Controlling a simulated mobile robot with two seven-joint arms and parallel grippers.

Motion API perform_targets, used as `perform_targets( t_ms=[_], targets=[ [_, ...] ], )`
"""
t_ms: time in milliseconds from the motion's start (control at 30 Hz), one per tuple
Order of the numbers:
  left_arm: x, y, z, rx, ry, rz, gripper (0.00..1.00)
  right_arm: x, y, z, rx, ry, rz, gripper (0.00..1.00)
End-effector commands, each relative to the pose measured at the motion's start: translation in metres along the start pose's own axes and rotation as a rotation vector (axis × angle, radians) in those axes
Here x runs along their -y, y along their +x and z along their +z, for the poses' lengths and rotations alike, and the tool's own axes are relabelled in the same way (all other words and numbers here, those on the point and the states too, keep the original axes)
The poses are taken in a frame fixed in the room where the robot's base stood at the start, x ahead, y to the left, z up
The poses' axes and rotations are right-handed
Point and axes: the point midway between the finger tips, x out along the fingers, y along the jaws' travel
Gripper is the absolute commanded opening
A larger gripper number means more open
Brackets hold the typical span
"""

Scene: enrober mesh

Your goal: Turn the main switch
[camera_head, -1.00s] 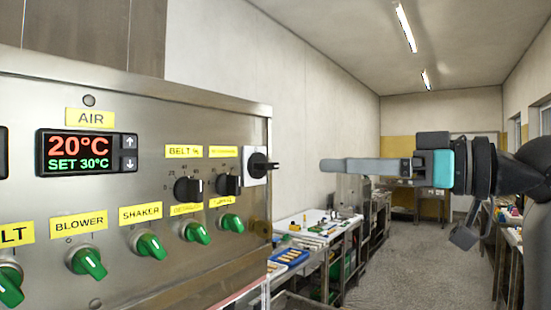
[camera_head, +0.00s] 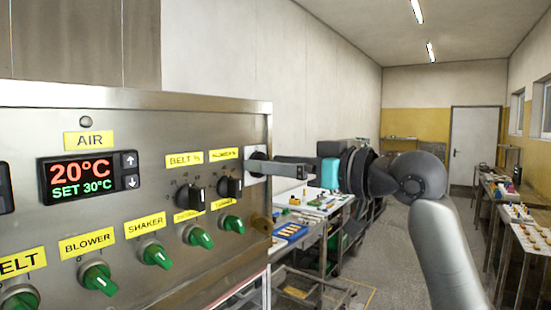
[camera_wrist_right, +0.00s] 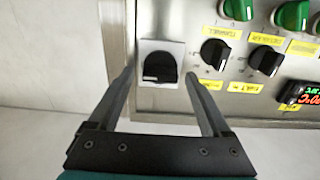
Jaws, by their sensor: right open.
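The main switch is a black rotary knob (camera_wrist_right: 160,66) on a light square plate (camera_wrist_right: 158,46) at the panel's edge. In the head view the plate (camera_head: 252,177) is partly covered by my right gripper (camera_head: 260,168). In the wrist view my open right gripper (camera_wrist_right: 160,76) has one finger on each side of the knob, with gaps between them and the knob. I cannot tell whether the fingertips reach the plate. The left gripper is not in view.
The steel panel (camera_head: 120,205) carries green knobs (camera_head: 155,252), black dials (camera_head: 189,195) beside the switch, and a temperature display (camera_head: 90,172). Behind stand a cluttered table (camera_head: 318,240) and side benches (camera_head: 515,235). The pale wall (camera_wrist_right: 50,60) beside the panel is clear.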

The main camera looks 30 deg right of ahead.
Motion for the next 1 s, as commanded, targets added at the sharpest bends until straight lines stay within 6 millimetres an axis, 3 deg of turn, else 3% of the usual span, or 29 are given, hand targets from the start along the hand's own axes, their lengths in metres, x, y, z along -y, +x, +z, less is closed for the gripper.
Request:
perform_targets(
  t_ms=[233,900,1000],
  targets=[
    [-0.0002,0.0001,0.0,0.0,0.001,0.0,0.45,-0.0001,0.0002,0.0004,0.0,0.0,0.0,0.8],
    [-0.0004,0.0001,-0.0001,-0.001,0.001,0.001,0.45,-0.0001,0.0,0.0004,0.001,0.0,0.0,0.05],
    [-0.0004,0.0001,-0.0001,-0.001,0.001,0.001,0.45,-0.0001,0.0,0.0004,0.001,0.0,0.0,0.0]
  ],
)
